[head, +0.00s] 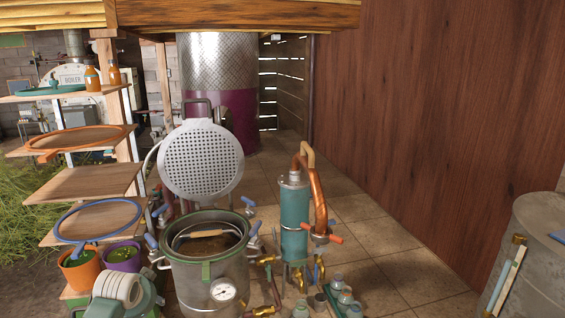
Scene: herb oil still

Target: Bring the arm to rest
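I cannot clearly make out the fingers of my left gripper, and I cannot tell whether it is open or shut. My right gripper does not show. A steel pot (208,285) with a green rim stands open at the bottom centre, with a round gauge (223,290) on its front. A basket handle (208,233) shows inside it, above brown contents. A round perforated plate (201,160) stands upright behind the pot. A teal cylinder (294,220) with a copper pipe (317,190) stands to the right of the pot.
Shelves (95,182) on the left hold hoops, bottles and plant pots. A white and teal reel-like object (122,290) is at the lower left. Small bottles (345,300) stand at the bottom. A metal drum (540,250) stands right. Tiled floor (380,238) is free between.

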